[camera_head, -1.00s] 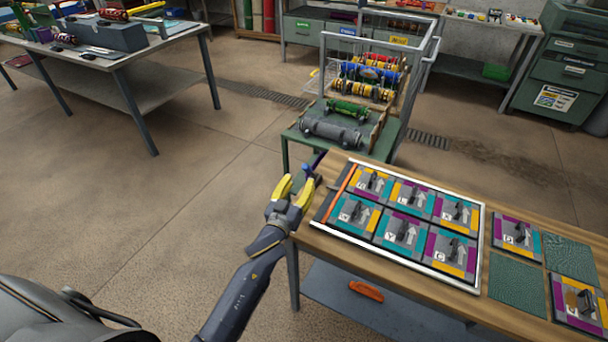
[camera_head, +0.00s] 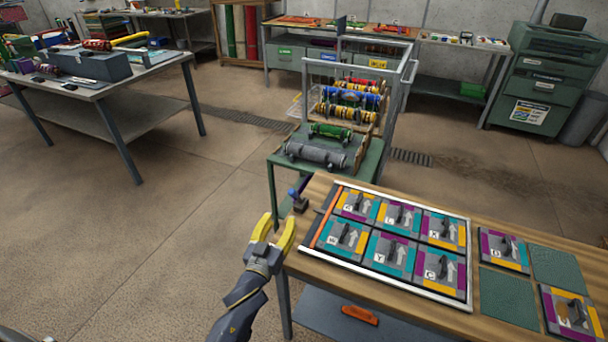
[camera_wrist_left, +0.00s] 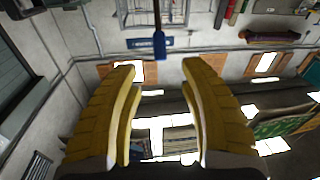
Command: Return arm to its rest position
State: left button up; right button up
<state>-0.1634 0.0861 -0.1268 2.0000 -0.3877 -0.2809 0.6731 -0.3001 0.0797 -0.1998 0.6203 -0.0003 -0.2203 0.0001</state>
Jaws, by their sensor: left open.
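My left gripper (camera_head: 273,232) has yellow fingers and is open and empty in the head view. It is in the air just off the left end of the wooden workbench (camera_head: 420,305), with its fingers pointing up and away. In the left wrist view both yellow fingers (camera_wrist_left: 162,85) stand wide apart with nothing between them. A small dark blue-purple tool (camera_head: 299,197) is at the bench's far left corner, beyond the gripper and apart from it. My right gripper is in neither view.
A framed board (camera_head: 470,260) with several patterned tiles lies on the bench. A green cart (camera_head: 345,178) with rollers stands behind it. A grey table (camera_head: 150,95) is at the far left. An orange-handled item (camera_head: 360,315) is on the lower shelf. The floor on the left is clear.

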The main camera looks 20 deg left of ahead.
pick_arm(q)
jog(key=s+a+f+m+g+y, duration=0.2)
jog(key=s+a+f+m+g, duration=0.15)
jog(key=s, duration=0.55)
jog(key=s+a+f+m+g+y, duration=0.1)
jog(key=s+a+f+m+g, duration=0.2)
jog(key=s, duration=0.6)
jog(key=s+a+f+m+g+y, duration=0.15)
jog(key=s+a+f+g, duration=0.3)
jog(key=s, duration=0.45)
jog(key=s+d+f+g+h, duration=0.1)
jog(key=s+d+f, duration=0.1)
jog(key=f, duration=0.9)
jog(key=s+d+f+g+h, duration=0.1)
jog(key=d+f, duration=0.2)
jog(key=f, duration=0.8)
jog(key=s+d+f+g+h, duration=0.1)
jog(key=s+d+f, duration=0.1)
jog(key=f, duration=0.9)
jog(key=s+f+n+g, duration=0.3)
jog(key=s+f, duration=1.5)
jog(key=s, duration=0.2)
jog(key=shift+s+a+h, duration=0.2)
jog(key=shift+h, duration=0.25)
